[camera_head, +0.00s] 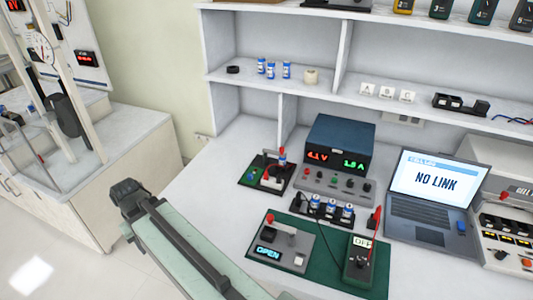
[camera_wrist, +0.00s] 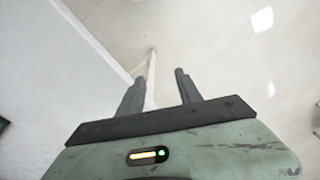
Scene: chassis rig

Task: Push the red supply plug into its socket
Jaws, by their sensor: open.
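The power supply (camera_head: 339,145) is a dark blue box on the bench with a red and a green readout. Its grey front panel (camera_head: 333,181) has several small knobs or sockets, too small to tell apart. I cannot pick out the red supply plug or its socket with certainty. A small red-topped part (camera_head: 282,153) stands on a dark green board left of the supply. My gripper (camera_head: 128,192) is at the end of my arm, left of the bench and well away from the supply. In the wrist view its fingers (camera_wrist: 160,88) are apart with nothing between them.
A laptop (camera_head: 433,190) stands right. The bench's left part (camera_head: 215,190) is clear.

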